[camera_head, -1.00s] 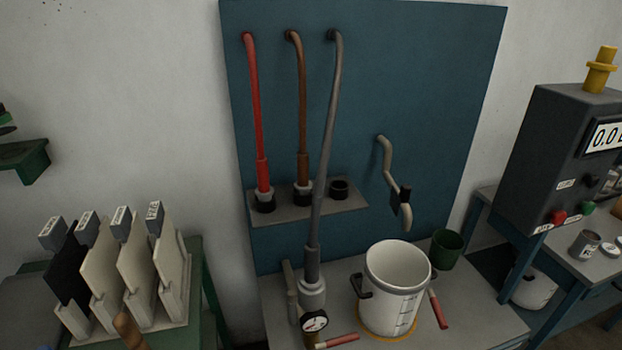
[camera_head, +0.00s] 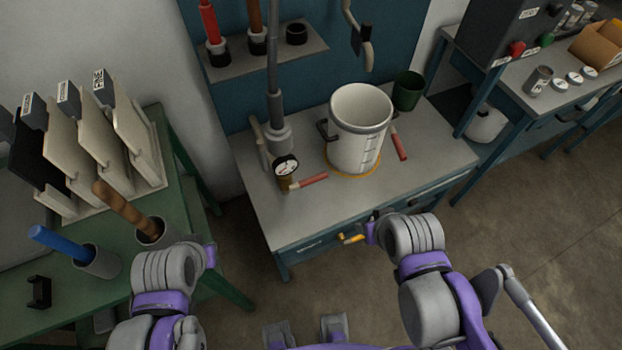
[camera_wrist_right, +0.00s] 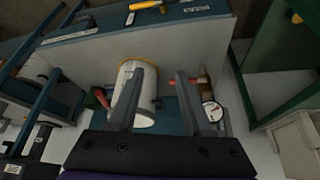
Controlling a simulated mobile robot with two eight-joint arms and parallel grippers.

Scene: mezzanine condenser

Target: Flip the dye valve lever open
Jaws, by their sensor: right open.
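Two levers with red grips show on the bench. One red-gripped lever (camera_head: 308,182) sticks out to the right of a round dial gauge (camera_head: 286,167). The other red-gripped lever (camera_head: 399,144) is right of a white pot (camera_head: 358,130). I cannot tell which is the dye valve lever. My right gripper (camera_head: 371,231) is before the bench's front edge, apart from both levers. The right wrist view shows it open (camera_wrist_right: 158,92) and empty, with the gauge (camera_wrist_right: 213,112) beyond it. My left gripper (camera_head: 210,255) is at the lower left; its fingers are unclear.
A grey hose (camera_head: 273,70) runs down to a fitting behind the gauge. A bent spout (camera_head: 359,35) hangs on the blue panel above the pot. A green cup (camera_head: 408,90) stands behind it. A green table (camera_head: 188,200) with boards is left. The bench's front left top is clear.

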